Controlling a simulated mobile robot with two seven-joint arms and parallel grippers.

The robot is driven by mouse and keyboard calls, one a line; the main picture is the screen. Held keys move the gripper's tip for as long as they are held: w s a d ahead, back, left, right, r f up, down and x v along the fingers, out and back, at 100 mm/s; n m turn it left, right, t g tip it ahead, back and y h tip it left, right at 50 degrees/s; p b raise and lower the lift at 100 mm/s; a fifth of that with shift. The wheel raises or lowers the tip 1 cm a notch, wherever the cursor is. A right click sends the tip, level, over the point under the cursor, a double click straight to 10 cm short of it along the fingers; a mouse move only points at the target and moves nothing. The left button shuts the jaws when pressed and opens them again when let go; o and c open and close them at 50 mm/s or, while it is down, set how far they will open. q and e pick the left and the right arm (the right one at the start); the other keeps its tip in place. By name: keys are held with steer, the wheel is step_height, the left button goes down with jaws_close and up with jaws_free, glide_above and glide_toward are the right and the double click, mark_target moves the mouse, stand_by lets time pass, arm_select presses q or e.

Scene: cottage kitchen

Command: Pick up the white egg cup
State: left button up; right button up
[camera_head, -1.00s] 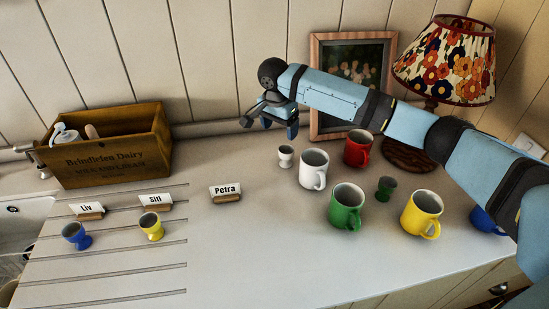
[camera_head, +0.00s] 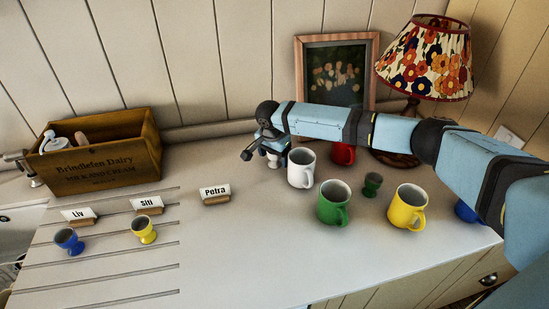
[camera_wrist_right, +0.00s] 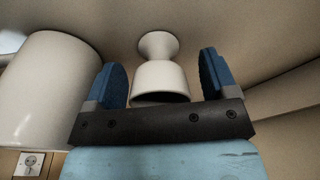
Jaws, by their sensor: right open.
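The white egg cup (camera_head: 273,161) stands on the counter just left of the white mug (camera_head: 301,168). My right gripper (camera_head: 260,147) is lowered over it and hides most of it in the head view. In the right wrist view, the egg cup (camera_wrist_right: 158,78) sits between the two blue fingers of my right gripper (camera_wrist_right: 160,80). The fingers are open, with a gap on each side of the cup. The white mug (camera_wrist_right: 45,95) is close outside the left finger there. My left gripper is not in view.
Green (camera_head: 333,203), yellow (camera_head: 408,208) and red (camera_head: 342,154) mugs and a green egg cup (camera_head: 372,185) stand nearby. A lamp (camera_head: 424,62) and picture frame (camera_head: 336,70) are behind. The front middle counter is clear.

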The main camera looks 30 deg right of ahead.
steer(key=shift+f, duration=0.55)
steer(key=c, duration=1)
steer(key=shift+r, duration=0.15)
